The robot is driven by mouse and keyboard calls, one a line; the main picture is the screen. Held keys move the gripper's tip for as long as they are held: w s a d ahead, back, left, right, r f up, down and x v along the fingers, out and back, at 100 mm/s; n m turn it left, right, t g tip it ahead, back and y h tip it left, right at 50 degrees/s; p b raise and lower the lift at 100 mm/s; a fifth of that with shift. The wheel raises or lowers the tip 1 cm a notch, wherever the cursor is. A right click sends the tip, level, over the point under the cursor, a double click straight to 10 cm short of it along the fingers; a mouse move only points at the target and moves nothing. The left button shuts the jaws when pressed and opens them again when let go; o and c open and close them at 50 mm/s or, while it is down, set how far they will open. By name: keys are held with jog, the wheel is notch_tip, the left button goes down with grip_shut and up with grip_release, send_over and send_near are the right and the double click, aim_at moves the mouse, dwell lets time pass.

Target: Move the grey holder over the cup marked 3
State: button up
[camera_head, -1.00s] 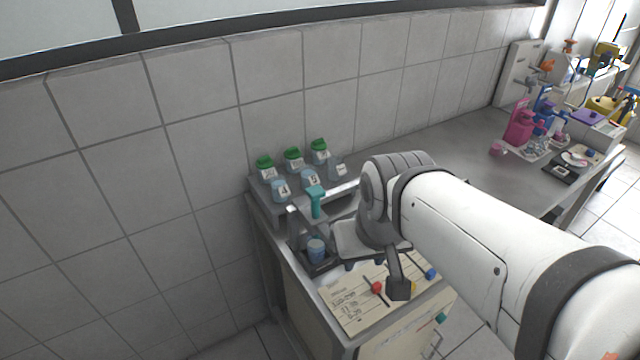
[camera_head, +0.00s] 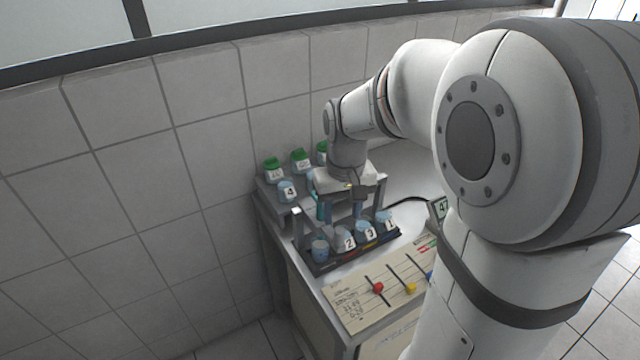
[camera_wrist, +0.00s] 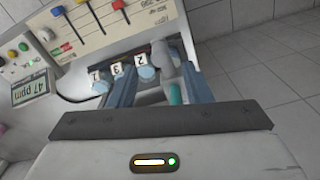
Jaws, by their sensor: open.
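The cup marked 3 (camera_head: 367,233) stands in the dark front tray, between the cups marked 2 (camera_head: 348,241) and 1 (camera_head: 386,221). It also shows in the wrist view (camera_wrist: 117,70). A grey part (camera_wrist: 164,58), apparently the grey holder, shows beside cup 2 in the wrist view, above a teal handle (camera_wrist: 175,94). My gripper (camera_head: 340,212) is open above the tray, behind the cups. In the wrist view its blue fingers (camera_wrist: 160,85) are spread, with the teal handle between them, nearer the right finger. Contact cannot be told. My wrist hides most of the holder.
Green-capped bottles (camera_head: 273,168) and the cup marked 4 (camera_head: 287,190) stand on the rear rack. A slider panel (camera_head: 375,292) lies in front, and a display (camera_head: 437,208) stands at the right.

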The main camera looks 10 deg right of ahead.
aim_at(340, 230)
jog(key=shift+w+f, duration=0.2)
jog(key=shift+w, duration=0.2)
jog(key=shift+w+f, duration=0.1)
jog(key=shift+f, duration=0.2)
notch_tip(340, 230, down, 7)
jog(key=shift+f+p, duration=0.15)
jog(key=shift+p, duration=0.45)
grip_shut()
